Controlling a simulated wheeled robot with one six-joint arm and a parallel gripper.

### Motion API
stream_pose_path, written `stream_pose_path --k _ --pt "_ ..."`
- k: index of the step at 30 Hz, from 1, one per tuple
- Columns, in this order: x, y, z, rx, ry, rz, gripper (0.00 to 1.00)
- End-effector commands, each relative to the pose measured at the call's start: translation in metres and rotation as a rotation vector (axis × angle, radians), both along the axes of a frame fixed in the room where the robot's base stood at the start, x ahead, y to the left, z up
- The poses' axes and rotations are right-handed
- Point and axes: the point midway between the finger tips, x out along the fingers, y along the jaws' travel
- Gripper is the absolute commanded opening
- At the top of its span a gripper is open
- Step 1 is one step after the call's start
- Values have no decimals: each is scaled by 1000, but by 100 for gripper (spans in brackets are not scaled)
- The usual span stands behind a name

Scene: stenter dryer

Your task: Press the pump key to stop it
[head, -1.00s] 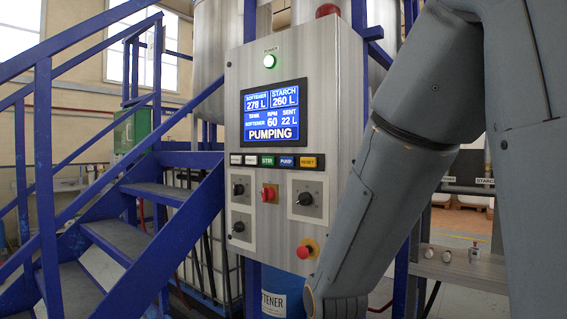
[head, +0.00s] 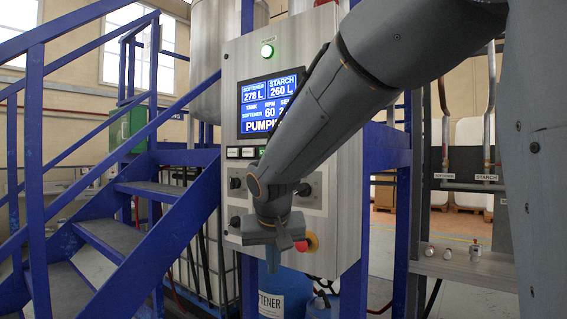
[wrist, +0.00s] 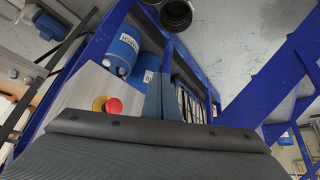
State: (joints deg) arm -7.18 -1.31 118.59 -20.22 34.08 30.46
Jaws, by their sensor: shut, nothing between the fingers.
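The control panel (head: 232,90) stands upright in the head view. Below the screen, two pale keys (head: 241,153) and a sliver of the green stir key show. The pump key and the reset key are hidden behind my arm. My gripper (head: 272,262) is shut and empty, pointing down in front of the panel's lower part, well below the key row. The wrist view looks elsewhere and shows no keys.
The red emergency stop (head: 311,241) is just right of my gripper; it also shows in the wrist view (wrist: 113,106). Knobs (head: 235,184) sit under the keys. Blue stairs (head: 150,210) rise at left. A blue softener drum (head: 285,293) stands below the panel.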

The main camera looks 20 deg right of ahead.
Motion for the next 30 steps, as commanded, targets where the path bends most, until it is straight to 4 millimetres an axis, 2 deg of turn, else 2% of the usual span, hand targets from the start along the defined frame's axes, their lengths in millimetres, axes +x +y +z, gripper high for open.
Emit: stream_pose_path --k 1,6,9,12,15,18,21,30 --pt "21 5 25 -1 -62 -18 0" --pt "66 15 121 14 -259 -108 0" --pt "81 20 174 34 -364 -158 0" --pt "88 22 217 57 -450 -202 0" --pt "90 23 247 75 -510 -232 0" --pt "90 23 264 86 -543 -250 0" --pt "90 23 271 91 -556 -257 0" --pt "90 22 270 91 -554 -257 0"
